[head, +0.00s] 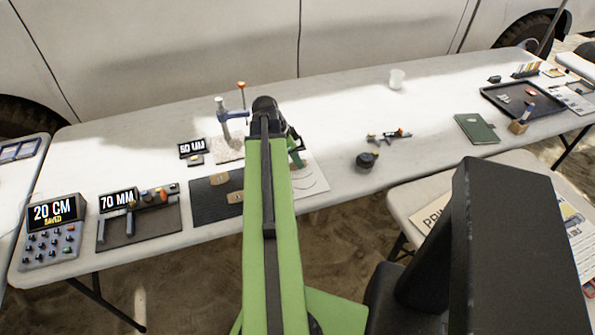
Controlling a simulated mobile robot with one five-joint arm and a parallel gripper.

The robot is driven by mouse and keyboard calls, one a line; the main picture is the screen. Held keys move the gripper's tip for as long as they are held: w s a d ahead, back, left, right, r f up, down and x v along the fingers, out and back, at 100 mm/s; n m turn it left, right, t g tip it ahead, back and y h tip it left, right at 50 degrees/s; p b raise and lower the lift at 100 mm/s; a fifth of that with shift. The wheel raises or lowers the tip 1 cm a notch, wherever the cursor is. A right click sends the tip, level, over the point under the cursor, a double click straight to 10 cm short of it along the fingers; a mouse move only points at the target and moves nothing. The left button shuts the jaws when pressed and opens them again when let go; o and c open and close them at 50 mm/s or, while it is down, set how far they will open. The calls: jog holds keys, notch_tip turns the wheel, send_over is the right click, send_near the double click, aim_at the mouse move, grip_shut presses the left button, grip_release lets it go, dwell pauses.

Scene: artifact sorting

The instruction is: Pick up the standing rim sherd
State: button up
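I cannot make out the standing rim sherd for certain; my green arm hides part of the table's middle. My gripper (294,146) is at the far end of the arm, over the white sheet with curved lines (312,181). Its fingertips are mostly hidden behind the arm, so I cannot tell whether it is open or holds anything.
The long white table (340,110) carries a blue-and-grey stand (230,115) left of my gripper, a dark mat (213,205) with tan tags, and a "20 CM" device (52,232).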

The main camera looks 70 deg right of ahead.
jog(key=shift+b+x, duration=0.35)
jog(key=shift+x, duration=0.65)
jog(key=shift+r, duration=0.1)
jog(key=shift+a, duration=0.1)
jog(key=shift+c, duration=0.4)
grip_shut()
jog(key=shift+r+p, duration=0.1)
jog(key=shift+p, duration=0.2)
